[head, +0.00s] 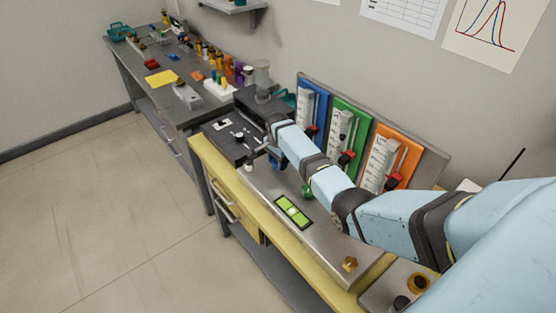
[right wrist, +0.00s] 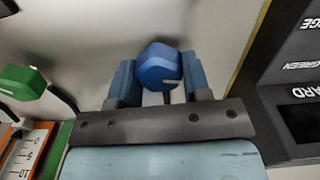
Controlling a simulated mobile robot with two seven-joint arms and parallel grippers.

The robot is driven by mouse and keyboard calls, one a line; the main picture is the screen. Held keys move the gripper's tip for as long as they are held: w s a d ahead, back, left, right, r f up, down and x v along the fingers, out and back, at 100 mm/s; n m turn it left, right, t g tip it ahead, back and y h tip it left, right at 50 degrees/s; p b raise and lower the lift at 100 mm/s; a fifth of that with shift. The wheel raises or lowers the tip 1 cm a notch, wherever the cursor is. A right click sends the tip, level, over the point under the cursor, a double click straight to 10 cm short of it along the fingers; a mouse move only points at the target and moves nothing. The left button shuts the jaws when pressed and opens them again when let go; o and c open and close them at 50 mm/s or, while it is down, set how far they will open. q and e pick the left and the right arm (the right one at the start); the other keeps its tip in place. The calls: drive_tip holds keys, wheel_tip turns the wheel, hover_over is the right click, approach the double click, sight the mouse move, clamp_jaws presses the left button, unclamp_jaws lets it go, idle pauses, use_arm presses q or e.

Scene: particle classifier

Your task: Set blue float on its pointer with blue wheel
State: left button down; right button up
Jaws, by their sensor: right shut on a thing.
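The blue wheel (right wrist: 158,66), a faceted knob with a white mark, sits between the two fingers of my right gripper (right wrist: 158,80) in the right wrist view. The gripper is shut on it. My left gripper is not in view.
Green (head: 349,120) and orange (head: 404,150) panels with gauges stand beside the blue one. A green wheel (right wrist: 22,82) and a gold wheel (head: 350,264) are on the bench. A dark box (head: 228,137) stands left of my gripper. The floor at left is clear.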

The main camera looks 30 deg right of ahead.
drive_tip(key=n+p, duration=0.2)
drive_tip(key=n, duration=0.1)
drive_tip(key=shift+r, duration=0.2)
drive_tip(key=n+p, duration=0.1)
drive_tip(key=n, duration=0.2)
drive_tip(key=shift+w+f+n, duration=0.1)
drive_tip(key=shift+n, duration=0.3)
drive_tip(key=n+p, duration=0.1)
drive_tip(key=n, duration=0.3)
drive_tip(key=shift+a+n+p, duration=0.1)
drive_tip(key=shift+n+p, duration=0.2)
drive_tip(key=n, duration=0.4)
drive_tip(key=shift+f, duration=0.1)
drive_tip(key=shift+n, duration=0.3)
drive_tip(key=o, duration=0.9)
